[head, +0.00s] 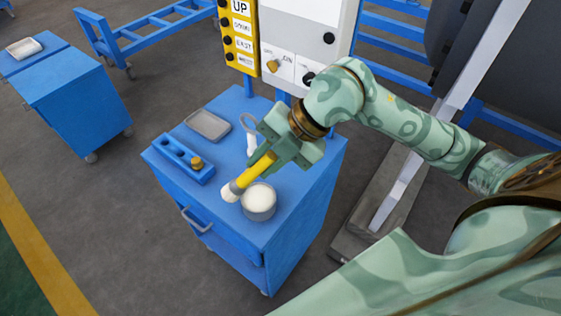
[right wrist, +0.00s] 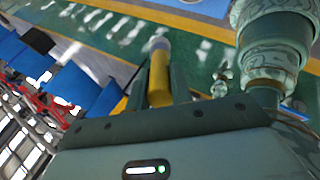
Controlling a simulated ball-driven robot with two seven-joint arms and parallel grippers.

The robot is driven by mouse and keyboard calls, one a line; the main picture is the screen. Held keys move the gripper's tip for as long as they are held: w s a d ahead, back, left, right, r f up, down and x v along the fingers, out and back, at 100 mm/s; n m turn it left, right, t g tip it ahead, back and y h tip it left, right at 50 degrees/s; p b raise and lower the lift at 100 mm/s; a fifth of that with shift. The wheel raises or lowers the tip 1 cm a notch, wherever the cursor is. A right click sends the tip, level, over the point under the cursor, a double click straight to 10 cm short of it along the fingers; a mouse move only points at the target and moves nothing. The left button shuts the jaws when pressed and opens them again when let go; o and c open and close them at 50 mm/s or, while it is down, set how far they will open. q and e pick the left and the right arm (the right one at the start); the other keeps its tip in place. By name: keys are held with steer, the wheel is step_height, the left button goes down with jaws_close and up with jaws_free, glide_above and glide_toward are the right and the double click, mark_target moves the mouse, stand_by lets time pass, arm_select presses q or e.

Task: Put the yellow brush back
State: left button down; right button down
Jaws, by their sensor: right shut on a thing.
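My right gripper (head: 272,154) is shut on the yellow brush (head: 258,168), around its handle. The brush is tilted, with its pale bristle head (head: 230,191) pointing down and to the left. The head shows beside the grey pot (head: 260,212) of white stuff; I cannot tell whether they touch. In the right wrist view, the yellow handle (right wrist: 160,80) sits between the two fingers. A blue block (head: 184,160) with dark holes stands at the cart top's left, with a brass-coloured piece in its right end. My left gripper is not in view.
The blue cart (head: 222,215) also carries a grey tray (head: 207,124) and a white looped item (head: 250,138) behind the gripper. A panel with yellow labels (head: 241,40) rises behind it. Another blue cart (head: 75,95) stands at far left.

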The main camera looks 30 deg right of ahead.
steer(key=s+d+m+g+h, duration=0.3)
steer(key=d+m+h, duration=0.45)
steer(key=d, duration=0.75)
steer(key=w+a+f+b, duration=0.2)
steer(key=w+a+f, duration=0.1)
steer(key=w+f, duration=0.9)
steer(key=shift+w+f, duration=0.3)
steer(key=shift+w, duration=0.2)
steer(key=c, duration=1.3)
jaws_free()
steer(key=shift+d, duration=0.1)
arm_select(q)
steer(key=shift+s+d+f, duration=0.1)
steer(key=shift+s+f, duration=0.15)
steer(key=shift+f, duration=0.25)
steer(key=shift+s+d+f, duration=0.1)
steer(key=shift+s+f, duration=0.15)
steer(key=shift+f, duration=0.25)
arm_select(e)
steer(key=shift+o, duration=0.2)
steer(key=shift+r, duration=0.1)
